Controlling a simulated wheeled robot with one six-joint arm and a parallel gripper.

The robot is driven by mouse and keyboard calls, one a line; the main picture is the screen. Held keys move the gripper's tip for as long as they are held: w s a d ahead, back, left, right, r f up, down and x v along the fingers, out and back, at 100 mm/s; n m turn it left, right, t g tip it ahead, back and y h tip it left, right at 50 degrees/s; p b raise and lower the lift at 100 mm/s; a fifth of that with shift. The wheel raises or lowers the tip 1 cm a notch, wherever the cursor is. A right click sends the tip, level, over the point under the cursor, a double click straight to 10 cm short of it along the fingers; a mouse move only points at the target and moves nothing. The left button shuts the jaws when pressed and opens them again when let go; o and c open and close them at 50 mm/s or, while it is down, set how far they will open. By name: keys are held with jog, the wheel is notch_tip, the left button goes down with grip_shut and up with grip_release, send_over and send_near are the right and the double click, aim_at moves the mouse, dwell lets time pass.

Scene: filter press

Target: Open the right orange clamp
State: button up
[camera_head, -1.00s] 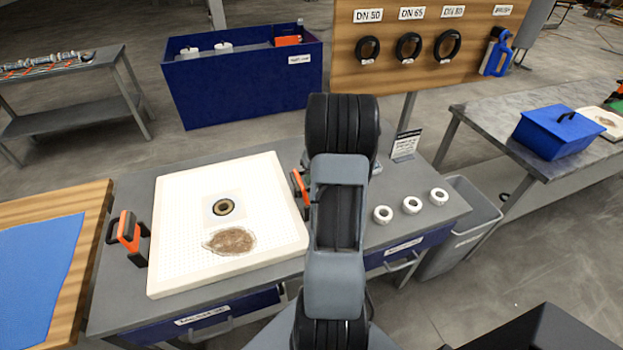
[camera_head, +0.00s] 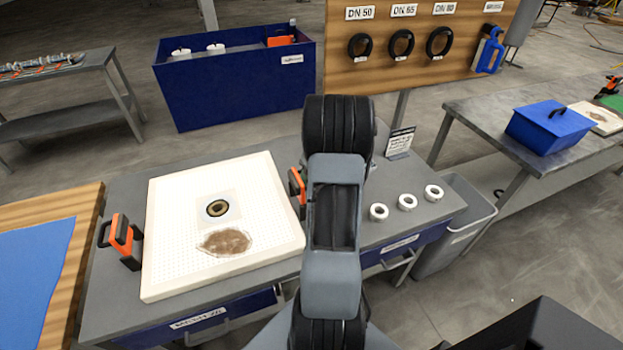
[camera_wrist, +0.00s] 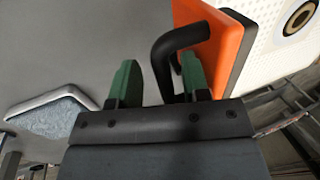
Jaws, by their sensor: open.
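The right orange clamp (camera_head: 297,186) stands at the right edge of the white filter plate (camera_head: 160,272), partly hidden behind my arm in the head view. In the wrist view the orange clamp (camera_wrist: 216,48) fills the upper right, with its black bent handle (camera_wrist: 170,50). My gripper (camera_wrist: 158,80) is open, with two green fingers. The handle's free end reaches down close to the right finger and partly overlaps it; I cannot tell whether they touch. The gripper is hidden in the head view. The left orange clamp (camera_head: 122,238) stands at the plate's left edge.
Several white rings, including one ring (camera_head: 379,212), lie on the grey table (camera_head: 120,190) right of my arm. A small sign (camera_head: 400,140) stands behind them. A grey bin (camera_head: 450,235) is at the table's right. A board with black rings (camera_head: 420,45) stands behind.

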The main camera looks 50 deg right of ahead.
jog(key=shift+r, duration=0.1)
jog(key=w+p+v, duration=0.1)
jog(key=p+v, duration=0.4)
jog(key=v, duration=0.2)
jog(key=shift+s+r, duration=0.4)
jog(key=shift+s, duration=0.15)
jog(key=shift+d, duration=0.1)
dwell(0.4)
